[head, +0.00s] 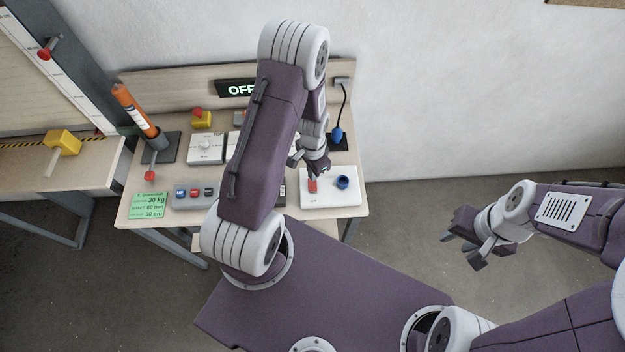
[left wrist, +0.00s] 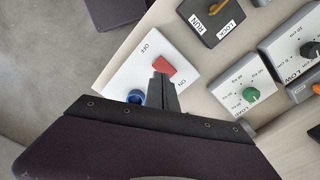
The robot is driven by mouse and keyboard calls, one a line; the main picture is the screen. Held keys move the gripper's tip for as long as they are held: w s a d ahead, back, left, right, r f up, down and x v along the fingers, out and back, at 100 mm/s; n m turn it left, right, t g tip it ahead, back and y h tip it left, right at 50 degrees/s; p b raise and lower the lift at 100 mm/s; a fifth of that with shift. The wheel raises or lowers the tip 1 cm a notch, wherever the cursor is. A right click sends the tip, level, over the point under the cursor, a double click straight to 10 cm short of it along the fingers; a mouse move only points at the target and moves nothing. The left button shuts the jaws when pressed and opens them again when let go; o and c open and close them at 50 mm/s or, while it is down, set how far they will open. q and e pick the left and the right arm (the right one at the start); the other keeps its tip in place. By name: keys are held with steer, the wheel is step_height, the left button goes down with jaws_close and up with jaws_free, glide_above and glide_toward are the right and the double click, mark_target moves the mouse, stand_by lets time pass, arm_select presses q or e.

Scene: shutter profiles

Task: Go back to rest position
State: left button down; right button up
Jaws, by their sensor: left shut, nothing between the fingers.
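My left gripper (head: 312,168) is over the right end of the workbench, just above a white switch box with a red rocker (head: 312,186) and a blue round socket or knob (head: 342,182). In the left wrist view the shut fingers (left wrist: 161,92) point at the red rocker (left wrist: 164,65), which sits between the labels OFF and ON; I cannot tell if they touch it. The blue part (left wrist: 136,96) is beside the fingers. My right gripper (head: 466,242) hangs in free space right of the bench, its fingers spread and nothing between them.
The workbench (head: 140,212) carries a dark display reading OFF (head: 236,88), a box with several buttons (head: 194,193), an orange tube (head: 132,106) in a holder and a blue plug (head: 337,136) on a cable. In the left wrist view, dial boxes (left wrist: 243,92) stand nearby. The floor at right is clear.

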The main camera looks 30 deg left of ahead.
stand_by(0.4)
arm_select(q)
steer(key=shift+f+b, duration=0.25)
steer(key=shift+b, duration=0.1)
steer(key=w+d+r+t+b, duration=0.3)
steer(key=b, duration=0.8)
steer(key=s+d+n+g+b, duration=0.1)
steer(key=s+d+n+b, duration=0.1)
steer(key=s+n, duration=0.4)
steer(key=s+r, duration=0.1)
steer(key=s, duration=0.4)
steer(key=shift+s+g, duration=0.15)
steer(key=shift+g, duration=0.25)
steer(key=shift+s, duration=0.15)
